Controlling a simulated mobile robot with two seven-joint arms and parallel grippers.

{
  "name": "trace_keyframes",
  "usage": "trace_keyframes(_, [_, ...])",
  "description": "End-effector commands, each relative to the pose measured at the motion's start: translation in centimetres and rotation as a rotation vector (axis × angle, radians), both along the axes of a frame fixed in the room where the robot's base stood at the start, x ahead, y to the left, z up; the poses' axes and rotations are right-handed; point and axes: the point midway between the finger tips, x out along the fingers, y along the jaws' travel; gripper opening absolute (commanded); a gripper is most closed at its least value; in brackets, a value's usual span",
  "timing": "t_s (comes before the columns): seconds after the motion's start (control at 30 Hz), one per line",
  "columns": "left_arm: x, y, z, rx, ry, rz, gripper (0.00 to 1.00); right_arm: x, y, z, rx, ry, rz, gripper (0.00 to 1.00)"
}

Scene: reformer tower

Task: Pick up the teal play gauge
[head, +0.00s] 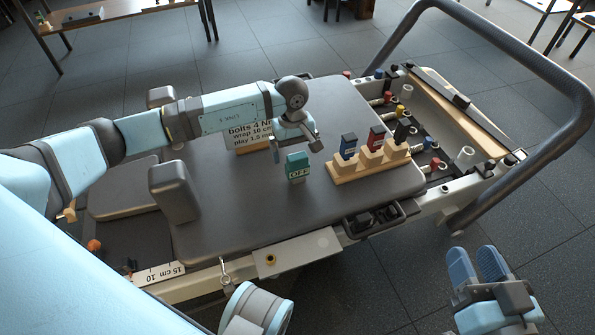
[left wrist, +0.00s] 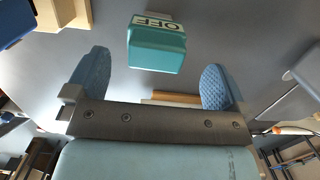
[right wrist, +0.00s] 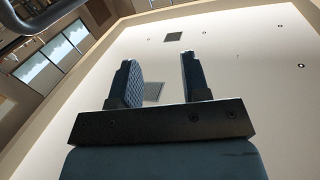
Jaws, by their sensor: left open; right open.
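The teal play gauge (head: 298,167) stands upright on the dark padded carriage and carries a label reading "OFF". It also shows in the left wrist view (left wrist: 156,48), ahead of and between the fingers. My left gripper (head: 297,146) is open and empty, just behind and above the gauge in the head view, with a visible gap to it in the wrist view. My right gripper (head: 478,266) is open and empty off the right front side of the machine, above the floor.
A wooden block rack (head: 368,163) holding blue, red and black gauges stands right of the teal one. A sign (head: 250,134) with text stands behind my left gripper. Shoulder rests (head: 173,192) rise at the left. A grey tubular frame (head: 530,60) arches at the right.

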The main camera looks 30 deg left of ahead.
Motion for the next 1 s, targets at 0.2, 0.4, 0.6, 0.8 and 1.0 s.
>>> trace_keyframes(0.2, [-0.2, -0.8, -3.0, -0.002, 0.003, 0.0, 1.0, 0.6, -0.4, -0.6, -0.045, -0.077, -0.005, 0.43])
trace_keyframes(0.4, [-0.3, -1.0, -5.1, -0.001, 0.001, -0.001, 1.0, 1.4, -0.8, 0.0, -0.094, -0.166, -0.008, 0.43])
trace_keyframes(0.6, [-0.3, -1.0, -4.9, -0.001, -0.001, 0.0, 1.0, 1.6, -0.9, 0.6, -0.106, -0.186, -0.004, 0.43])
trace_keyframes(0.8, [-0.3, -1.0, -4.9, 0.0, 0.0, 0.0, 0.56, 1.5, -0.9, 0.5, -0.104, -0.178, -0.004, 0.43])
trace_keyframes(1.0, [-0.3, -1.0, -4.9, -0.001, -0.001, 0.0, 0.43, 1.2, -0.8, 0.1, -0.095, -0.163, -0.007, 0.43])
